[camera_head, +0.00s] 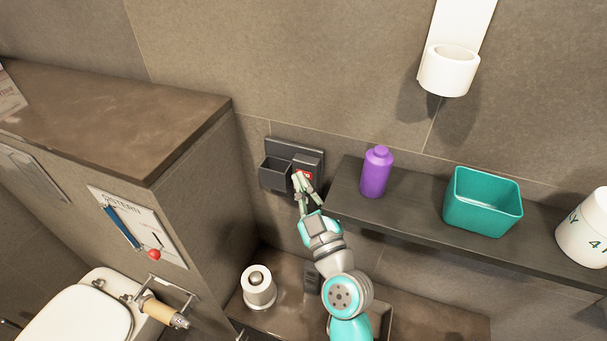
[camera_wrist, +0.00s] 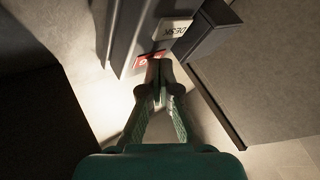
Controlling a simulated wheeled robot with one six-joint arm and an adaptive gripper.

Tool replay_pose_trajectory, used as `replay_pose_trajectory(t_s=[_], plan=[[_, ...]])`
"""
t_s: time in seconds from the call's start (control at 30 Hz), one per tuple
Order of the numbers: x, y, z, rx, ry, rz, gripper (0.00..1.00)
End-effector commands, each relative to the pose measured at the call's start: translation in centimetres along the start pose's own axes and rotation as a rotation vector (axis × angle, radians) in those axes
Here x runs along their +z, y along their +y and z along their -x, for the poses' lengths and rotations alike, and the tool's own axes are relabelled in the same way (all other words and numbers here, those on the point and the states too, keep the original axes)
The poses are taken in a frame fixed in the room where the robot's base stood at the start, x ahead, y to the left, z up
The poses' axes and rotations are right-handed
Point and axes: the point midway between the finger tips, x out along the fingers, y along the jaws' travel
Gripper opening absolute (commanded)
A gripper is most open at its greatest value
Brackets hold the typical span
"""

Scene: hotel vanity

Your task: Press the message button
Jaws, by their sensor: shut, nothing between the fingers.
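A dark wall unit (camera_head: 284,150) is mounted on the tiled wall left of the shelf. It has an open box on its left and a part with a red label at its right; the red label (camera_wrist: 150,60) also shows in the wrist view, beside a white label reading "DESK" (camera_wrist: 172,29). The red label's lettering is only partly visible. My gripper (camera_head: 298,177) is shut and empty, with its fingertips at the front of the unit, close to the red label. In the wrist view the fingertips overlap the label's lower edge; I cannot tell whether they touch. The button itself is not clearly visible.
A dark shelf (camera_head: 410,215) right of my arm holds a purple bottle (camera_head: 376,173), a teal bin (camera_head: 482,203) and a white container (camera_head: 585,228). A cistern panel (camera_head: 138,225) with a red-knobbed lever is at left. A toilet-roll holder (camera_head: 258,288) stands below.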

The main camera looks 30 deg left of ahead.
Motion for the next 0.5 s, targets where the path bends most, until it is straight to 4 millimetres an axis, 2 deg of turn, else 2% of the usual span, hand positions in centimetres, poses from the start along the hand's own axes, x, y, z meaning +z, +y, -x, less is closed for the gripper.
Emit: replay_pose_trajectory(t_s=[0.5], plan=[[-0.8,-0.8,1.1,0.0,0.0,0.0,0.0]])
